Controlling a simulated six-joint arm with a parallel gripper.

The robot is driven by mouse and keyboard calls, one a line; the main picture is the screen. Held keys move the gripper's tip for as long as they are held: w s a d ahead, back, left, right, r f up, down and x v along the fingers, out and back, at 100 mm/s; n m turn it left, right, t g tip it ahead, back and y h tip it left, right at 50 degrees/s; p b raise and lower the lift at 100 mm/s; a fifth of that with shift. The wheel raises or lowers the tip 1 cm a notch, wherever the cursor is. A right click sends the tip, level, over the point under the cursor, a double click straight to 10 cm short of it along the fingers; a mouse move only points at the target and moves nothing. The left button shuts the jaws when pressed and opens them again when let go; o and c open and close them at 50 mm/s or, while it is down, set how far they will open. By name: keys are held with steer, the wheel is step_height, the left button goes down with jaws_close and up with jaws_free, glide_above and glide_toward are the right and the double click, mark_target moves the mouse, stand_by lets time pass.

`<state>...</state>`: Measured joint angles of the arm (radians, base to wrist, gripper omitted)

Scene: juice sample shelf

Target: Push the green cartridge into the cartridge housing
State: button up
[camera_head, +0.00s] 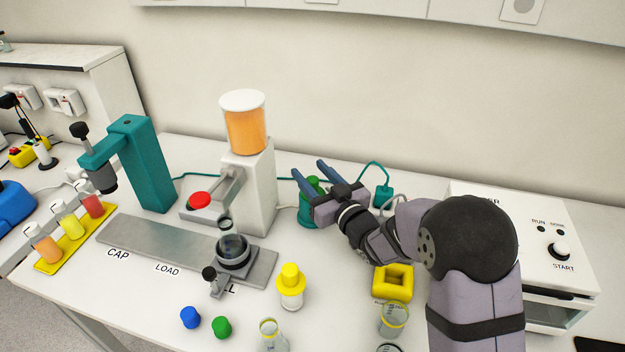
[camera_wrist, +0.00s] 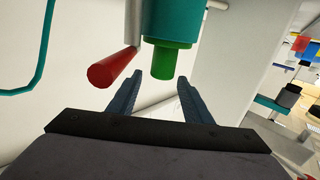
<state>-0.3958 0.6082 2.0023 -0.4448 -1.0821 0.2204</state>
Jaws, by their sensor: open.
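The green cartridge (camera_wrist: 163,62) shows in the wrist view as a short bright green cylinder. It sticks out of the end of a teal cylindrical housing (camera_wrist: 172,22). My gripper (camera_wrist: 164,82) is open, with its two blue fingers apart. The cartridge's free end lies between the fingertips in that picture; I see no finger touching it, and the depth is unclear. In the head view my gripper (camera_head: 309,170) is at the back of the table, partly hiding a green cylindrical body (camera_head: 304,214). How far the cartridge sits inside the housing is hidden.
A red tapered handle (camera_wrist: 113,68) sits close left of the cartridge in the wrist view. In the head view, a white dispenser (camera_head: 255,190) with orange juice stands left of my gripper. A yellow holder (camera_head: 393,283) and a white machine (camera_head: 565,240) are to the right.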

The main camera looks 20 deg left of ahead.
step_height(320, 180, up, 8)
steer(key=shift+r+b, duration=0.1)
steer(key=shift+b, duration=0.45)
steer(key=s+d+m+g+h+p, duration=0.1)
steer(key=s+d+m+h+p, duration=0.1)
steer(key=d+h+p, duration=0.55)
steer(key=s+d+m+g+h+p, duration=0.15)
steer(key=d+p, duration=0.25)
steer(key=d, duration=0.6)
steer(key=s+d+f+m+g+h+p, duration=0.1)
steer(key=s+d+g+p, duration=0.2)
steer(key=s, duration=0.6)
steer(key=s+d+m+g+h+p, duration=0.1)
steer(key=s+d+m+g+p, duration=0.1)
steer(key=s+d, duration=0.5)
steer(key=s+d+f+m+g+h+p, duration=0.1)
steer(key=s+d+g+p, duration=0.3)
steer(key=s, duration=0.7)
steer(key=shift+s+d+f+m+g+h, duration=0.3)
steer(key=shift+d+f+m+g+h, duration=0.15)
steer(key=shift+m+g, duration=0.25)
steer(key=shift+r, duration=0.1)
